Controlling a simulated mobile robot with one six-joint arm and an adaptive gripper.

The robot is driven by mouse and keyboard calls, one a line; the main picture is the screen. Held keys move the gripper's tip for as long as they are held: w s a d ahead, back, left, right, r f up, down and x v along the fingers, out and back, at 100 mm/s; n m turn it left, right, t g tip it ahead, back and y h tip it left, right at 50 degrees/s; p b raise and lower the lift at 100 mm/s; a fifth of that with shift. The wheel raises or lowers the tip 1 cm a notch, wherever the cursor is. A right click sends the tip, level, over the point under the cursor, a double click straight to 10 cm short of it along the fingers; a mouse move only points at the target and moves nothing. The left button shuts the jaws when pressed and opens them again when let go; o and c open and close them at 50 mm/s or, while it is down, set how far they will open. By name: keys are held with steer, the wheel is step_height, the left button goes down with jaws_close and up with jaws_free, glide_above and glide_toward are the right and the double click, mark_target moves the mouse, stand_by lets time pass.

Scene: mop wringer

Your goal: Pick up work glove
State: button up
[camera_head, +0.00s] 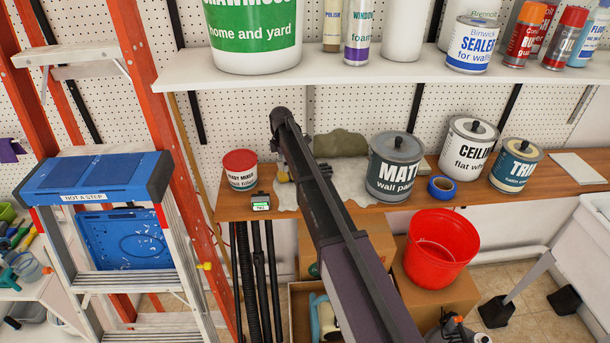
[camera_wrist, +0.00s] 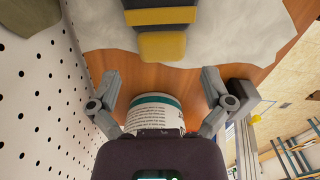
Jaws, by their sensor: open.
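A crumpled olive-green piece (camera_head: 340,143), possibly the work glove, lies on the wooden shelf against the pegboard. Its edge also shows in the wrist view (camera_wrist: 25,16). A dark grey and yellow banded item (camera_wrist: 163,32) lies on a pale grey cloth (camera_wrist: 245,30); I cannot tell whether it is the glove. In the head view my arm mostly hides this item, leaving a bit of yellow (camera_head: 283,173). My gripper (camera_wrist: 160,80) is open and empty above the shelf, with the banded item ahead of the fingertips. In the head view its fingers are hidden.
A filler tub (camera_head: 240,170) stands left of the cloth and shows between my fingers (camera_wrist: 157,108). A grey paint can (camera_head: 394,172) and blue tape (camera_head: 441,188) stand to the right. A white shelf (camera_head: 350,73) overhangs behind. A stepladder (camera_head: 95,180) stands left.

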mark_target(285, 174)
steer(key=shift+f, duration=0.2)
steer(key=shift+d+f+b, duration=0.15)
steer(key=shift+f+b, duration=2.3)
steer(key=shift+b, duration=0.2)
steer(key=c, duration=0.9)
